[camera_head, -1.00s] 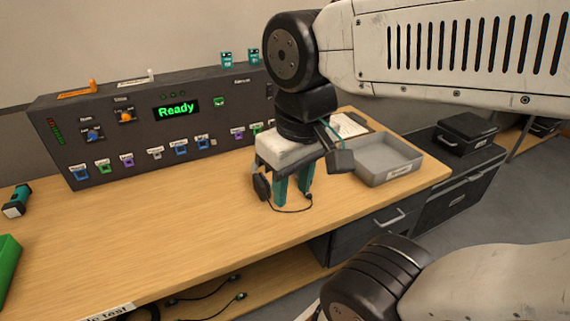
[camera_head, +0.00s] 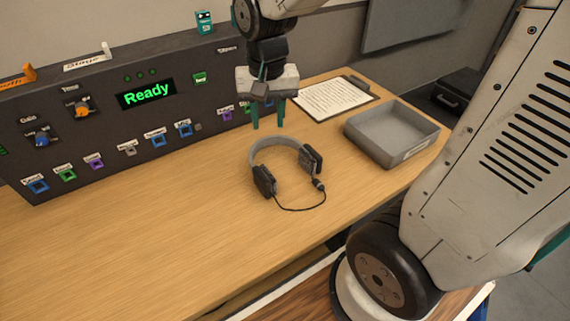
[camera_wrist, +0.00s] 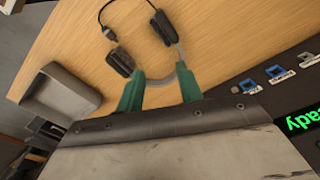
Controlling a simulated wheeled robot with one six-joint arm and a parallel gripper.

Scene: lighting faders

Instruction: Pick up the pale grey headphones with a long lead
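The headphones (camera_head: 281,146) lie on the wooden desk, with a grey headband, dark ear cups and a dark lead curling towards the desk's front edge. My gripper (camera_head: 268,123) is in the air behind them, near the console, its two teal fingers apart and pointing down with nothing seen between them. In the wrist view the fingers (camera_wrist: 160,95) are spread, and the headphones' band (camera_wrist: 180,70) shows just beyond and between their tips. The ear cups and part of the lead are at the top of that view. The fingers appear apart from the band.
The desk left of the headphones is clear.

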